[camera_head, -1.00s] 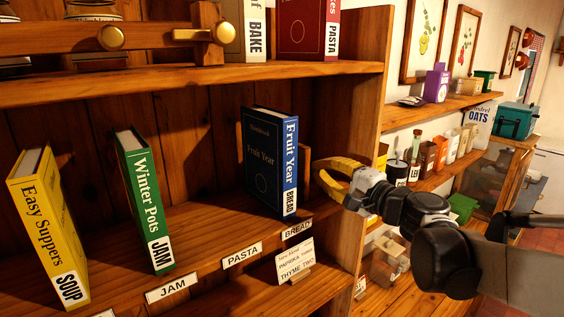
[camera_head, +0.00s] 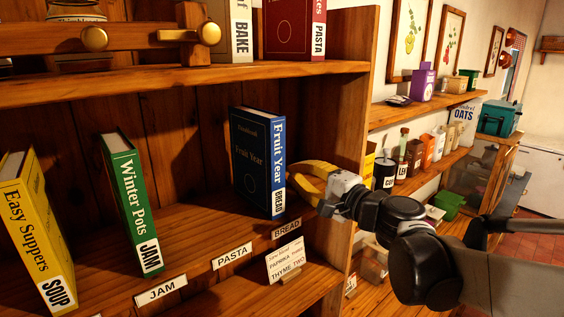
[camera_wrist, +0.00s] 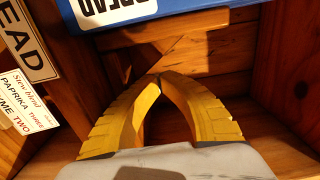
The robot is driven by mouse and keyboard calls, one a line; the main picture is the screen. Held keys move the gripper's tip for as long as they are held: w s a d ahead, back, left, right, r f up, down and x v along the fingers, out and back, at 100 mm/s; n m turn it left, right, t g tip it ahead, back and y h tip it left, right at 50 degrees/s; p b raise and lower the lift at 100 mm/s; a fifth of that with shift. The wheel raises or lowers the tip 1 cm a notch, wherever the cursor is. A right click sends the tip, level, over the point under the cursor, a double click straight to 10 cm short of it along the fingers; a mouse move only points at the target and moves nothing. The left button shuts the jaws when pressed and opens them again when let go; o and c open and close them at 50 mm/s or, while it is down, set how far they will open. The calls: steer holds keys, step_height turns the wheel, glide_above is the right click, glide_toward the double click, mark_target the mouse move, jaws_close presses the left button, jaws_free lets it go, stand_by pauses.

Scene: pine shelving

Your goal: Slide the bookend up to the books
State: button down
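The blue Fruit Year book (camera_head: 257,160) stands upright on the middle shelf, behind the BREAD label; its spine end tops the wrist view (camera_wrist: 175,8). The green Winter Pots book (camera_head: 130,200) and yellow Easy Suppers book (camera_head: 35,230) stand apart to its left, both leaning. My gripper (camera_head: 292,175) is at the right of the blue book, near the shelf's front. In the wrist view its yellow fingers (camera_wrist: 160,76) meet at the tips, with nothing seen held. I cannot make out the bookend for sure among the like-coloured wood; my gripper may hide it.
The shelf's right side wall (camera_head: 345,130) stands close to my gripper. A card stand (camera_head: 286,262) is below the BREAD label (camera_head: 286,229). The upper shelf (camera_head: 190,80) holds more books. Shelves with jars and boxes are at the right.

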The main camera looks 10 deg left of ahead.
steer(key=shift+w+d, duration=0.95)
steer(key=shift+w, duration=0.25)
steer(key=shift+s, duration=0.1)
steer(key=v, duration=1.2)
steer(key=shift+p, duration=0.35)
steer(key=shift+a+f, duration=0.1)
steer(key=s+f+n+g+h+b, duration=0.1)
steer(key=s+f+h+b, duration=0.15)
steer(key=f+b, duration=0.4)
steer(key=s+f+n+g+h+b, duration=0.1)
steer(key=s+f+b, duration=0.25)
steer(key=f, duration=0.65)
steer(key=s+d+f+n+h+b, duration=0.2)
steer(key=d+f+b, duration=0.4)
steer(key=f, duration=0.5)
steer(key=s+d+f+n+g+h+b, duration=0.1)
steer(key=s+d+f+h+b, duration=0.4)
steer(key=f+b, duration=0.4)
steer(key=s+d+f+n+h+b, duration=0.2)
steer(key=s+d+f+b, duration=0.4)
steer(key=f, duration=0.9)
steer(key=shift+s+d+f+n+g+h+b, duration=0.2)
steer(key=shift+s+d+n+g+h+b, duration=0.15)
steer(key=shift+d+h+b, duration=0.45)
